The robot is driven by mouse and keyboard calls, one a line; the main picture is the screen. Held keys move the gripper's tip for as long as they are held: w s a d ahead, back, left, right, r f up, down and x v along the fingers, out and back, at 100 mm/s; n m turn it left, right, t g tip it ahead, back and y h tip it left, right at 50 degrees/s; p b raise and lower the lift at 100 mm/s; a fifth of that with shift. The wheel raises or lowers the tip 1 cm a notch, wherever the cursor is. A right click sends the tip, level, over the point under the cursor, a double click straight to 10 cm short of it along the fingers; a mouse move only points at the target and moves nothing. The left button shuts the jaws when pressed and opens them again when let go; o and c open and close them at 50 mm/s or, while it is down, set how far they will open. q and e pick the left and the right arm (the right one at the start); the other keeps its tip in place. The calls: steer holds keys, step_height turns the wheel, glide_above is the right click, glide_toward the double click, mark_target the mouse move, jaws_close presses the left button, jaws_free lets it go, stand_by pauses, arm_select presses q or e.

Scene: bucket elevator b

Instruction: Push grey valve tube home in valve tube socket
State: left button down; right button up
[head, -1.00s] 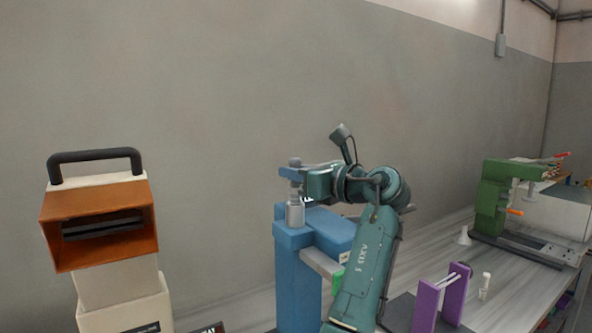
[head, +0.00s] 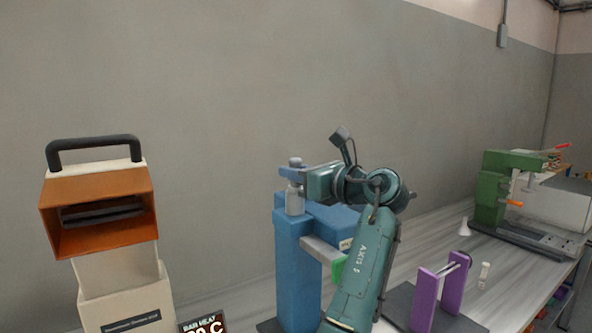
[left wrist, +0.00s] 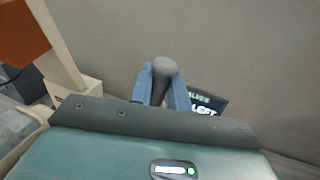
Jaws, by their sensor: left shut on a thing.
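The grey valve tube (head: 295,161) stands upright above the blue column, its rounded top showing over my left gripper (head: 292,173). My left gripper is shut on the tube, its blue fingers on either side of it. The valve tube socket appears to be the pale metallic cylinder (head: 295,202) on top of the blue column, directly below the gripper. The tube's lower end is hidden, and I cannot tell how deep it sits. In the left wrist view the tube's round top (left wrist: 164,68) shows between the fingers (left wrist: 162,92). My right gripper is not in view.
The blue column (head: 297,265) has a blue block beside it, close under my left forearm. An orange-fronted machine (head: 98,215) stands at the left. A purple stand (head: 425,300) and a green press (head: 492,185) stand on the bench at the right.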

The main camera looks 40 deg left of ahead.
arm_select(q)
steer(key=c, duration=1.3)
jaws_free()
steer(key=shift+f, duration=0.1)
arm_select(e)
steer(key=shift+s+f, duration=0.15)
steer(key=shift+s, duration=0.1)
arm_select(q)
steer(key=shift+o, duration=0.2)
steer(key=d+b, duration=0.2)
steer(key=d, duration=1.1)
steer(key=shift+s+b, duration=0.15)
steer(key=shift+b, duration=0.15)
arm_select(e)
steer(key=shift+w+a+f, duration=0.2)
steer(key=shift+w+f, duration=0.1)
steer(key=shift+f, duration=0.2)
arm_select(q)
steer(key=shift+d, duration=0.1)
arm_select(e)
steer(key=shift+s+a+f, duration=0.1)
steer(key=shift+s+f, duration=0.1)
